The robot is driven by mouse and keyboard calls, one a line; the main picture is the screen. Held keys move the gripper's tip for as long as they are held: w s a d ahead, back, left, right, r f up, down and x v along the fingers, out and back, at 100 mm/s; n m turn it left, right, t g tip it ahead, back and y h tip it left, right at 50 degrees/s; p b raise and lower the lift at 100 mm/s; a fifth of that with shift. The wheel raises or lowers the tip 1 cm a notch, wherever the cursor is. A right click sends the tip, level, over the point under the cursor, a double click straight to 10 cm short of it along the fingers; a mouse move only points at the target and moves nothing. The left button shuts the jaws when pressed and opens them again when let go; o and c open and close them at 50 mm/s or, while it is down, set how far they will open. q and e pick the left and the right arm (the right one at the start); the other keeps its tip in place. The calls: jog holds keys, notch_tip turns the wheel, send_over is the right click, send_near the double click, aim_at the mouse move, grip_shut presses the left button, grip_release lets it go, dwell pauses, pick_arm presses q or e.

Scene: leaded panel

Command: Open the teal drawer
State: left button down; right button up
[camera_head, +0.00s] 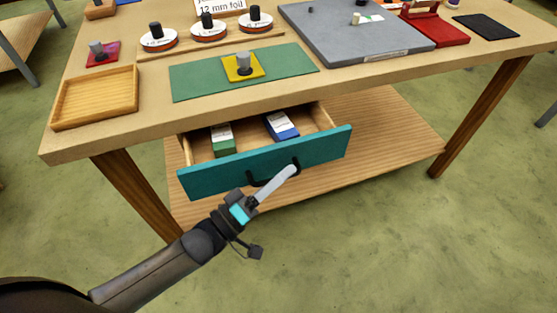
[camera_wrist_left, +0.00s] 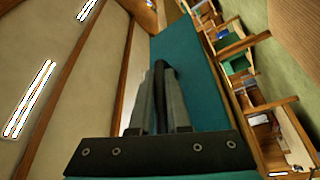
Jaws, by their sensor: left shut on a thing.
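The teal drawer (camera_head: 213,181) under the worktable stands pulled out, with its inside showing. A green-and-white box (camera_head: 222,140) and a blue-and-white box (camera_head: 282,127) lie in it. Its black handle (camera_head: 262,181) is on the front panel. My left gripper (camera_head: 290,170) is at the handle, its fingers shut on it. In the left wrist view the fingers of my left gripper (camera_wrist_left: 160,95) close around the dark handle (camera_wrist_left: 160,68) in front of the teal panel (camera_wrist_left: 205,100). My right gripper is not in view.
The worktable (camera_head: 120,140) carries a wooden tray (camera_head: 95,97), a green mat (camera_head: 200,80) with a yellow block (camera_head: 243,68), labelled spools (camera_head: 208,31) and a grey board (camera_head: 350,38). A lower wooden shelf (camera_head: 390,135) lies below the drawer. The floor in front is clear.

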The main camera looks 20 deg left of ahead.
pick_arm(q)
jog(key=s+d+p, duration=0.2)
jog(key=s+d, duration=0.2)
jog(key=s, duration=0.2)
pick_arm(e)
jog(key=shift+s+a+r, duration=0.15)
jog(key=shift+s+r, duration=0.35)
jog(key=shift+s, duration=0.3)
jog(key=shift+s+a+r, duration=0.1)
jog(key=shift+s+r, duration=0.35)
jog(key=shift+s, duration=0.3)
pick_arm(q)
jog(key=c, duration=0.9)
grip_release()
jog(key=v, duration=1.5)
jog(key=shift+s+a+p, duration=0.1)
jog(key=shift+p, duration=0.25)
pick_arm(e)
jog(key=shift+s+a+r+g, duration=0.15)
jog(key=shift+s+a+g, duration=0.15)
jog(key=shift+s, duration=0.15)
